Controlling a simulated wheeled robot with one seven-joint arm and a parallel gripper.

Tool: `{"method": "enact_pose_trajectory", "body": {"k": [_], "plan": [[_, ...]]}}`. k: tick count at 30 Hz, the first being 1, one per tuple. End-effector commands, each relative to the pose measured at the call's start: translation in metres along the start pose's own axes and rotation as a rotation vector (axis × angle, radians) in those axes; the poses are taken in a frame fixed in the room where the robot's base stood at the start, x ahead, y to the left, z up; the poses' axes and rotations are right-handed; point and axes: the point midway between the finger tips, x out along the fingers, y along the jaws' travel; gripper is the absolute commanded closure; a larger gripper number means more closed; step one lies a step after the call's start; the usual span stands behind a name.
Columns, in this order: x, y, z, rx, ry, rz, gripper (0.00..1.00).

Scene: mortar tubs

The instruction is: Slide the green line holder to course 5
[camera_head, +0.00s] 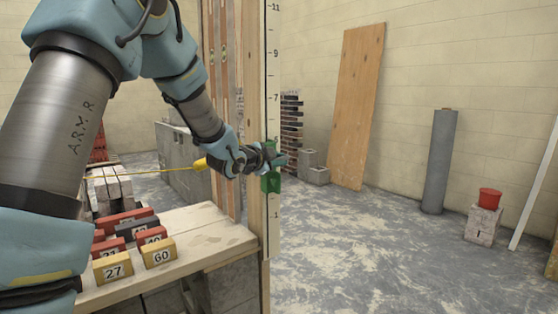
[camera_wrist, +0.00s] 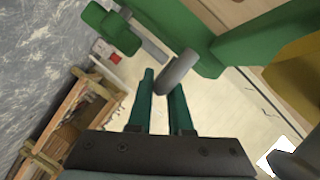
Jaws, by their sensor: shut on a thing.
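The green line holder (camera_head: 271,182) sits on the white numbered pole (camera_head: 273,75), below the 7 mark and above the 1 mark. The marks beside it are covered by my gripper and the holder. My gripper (camera_head: 280,160) reaches it from the left. In the wrist view my gripper's two teal fingers (camera_wrist: 165,105) are close together at the holder's grey round peg (camera_wrist: 178,72). The holder's green body (camera_wrist: 265,35) fills the top right there. The fingers are shut on the holder, though the exact contact is partly hidden.
A yellow string (camera_head: 150,172) runs left from near my wrist. A wooden bench (camera_head: 205,235) with several numbered blocks stands below my arm.

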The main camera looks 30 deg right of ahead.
Motion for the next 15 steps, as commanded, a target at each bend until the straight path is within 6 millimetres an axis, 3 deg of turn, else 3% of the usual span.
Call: {"method": "enact_pose_trajectory", "body": {"k": [7, 8, 15], "plan": [[-0.0005, -0.0008, 0.0013, -0.001, -0.003, 0.0, 1.0], [-0.0005, -0.0009, 0.0013, -0.001, -0.003, -0.001, 0.8], [-0.0004, -0.0009, 0.0004, 0.0, -0.001, -0.001, 0.53]]}}
